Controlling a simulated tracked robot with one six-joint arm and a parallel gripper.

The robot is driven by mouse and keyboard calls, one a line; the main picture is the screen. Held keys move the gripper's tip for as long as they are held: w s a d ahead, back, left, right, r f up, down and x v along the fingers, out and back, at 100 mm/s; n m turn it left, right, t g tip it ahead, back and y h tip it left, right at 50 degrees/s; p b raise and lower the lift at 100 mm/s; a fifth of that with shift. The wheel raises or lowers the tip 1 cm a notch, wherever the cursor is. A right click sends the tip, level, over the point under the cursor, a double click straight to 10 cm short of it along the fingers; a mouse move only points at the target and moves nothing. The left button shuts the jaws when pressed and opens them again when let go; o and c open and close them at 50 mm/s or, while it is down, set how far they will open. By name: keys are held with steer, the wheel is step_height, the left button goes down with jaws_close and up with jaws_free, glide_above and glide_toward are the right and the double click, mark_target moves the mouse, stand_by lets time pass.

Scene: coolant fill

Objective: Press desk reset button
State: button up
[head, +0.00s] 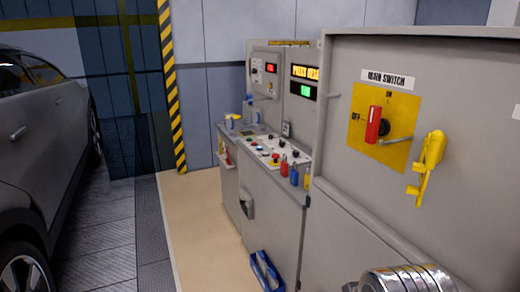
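The control desk (268,215) stands in the middle of the head view, beyond a grey cabinet. Its sloped white panel (262,145) carries several small buttons and knobs. A red button on a yellow base (275,160) is on the panel. The button labels are too small to read, so I cannot tell which one is the reset button. Above the desk a red display and a green display (304,91) are lit. A shiny ribbed metal part, which looks like my arm, shows at the bottom right edge. My gripper's fingers are not in view.
The near cabinet (340,205) with a red main switch handle (374,124) and a yellow lockout piece (429,165) fills the right. Red, blue and yellow padlocks hang by the desk. A blue carrier (266,270) is low on its front. A car (35,150) stands left; the beige floor (195,235) between is clear.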

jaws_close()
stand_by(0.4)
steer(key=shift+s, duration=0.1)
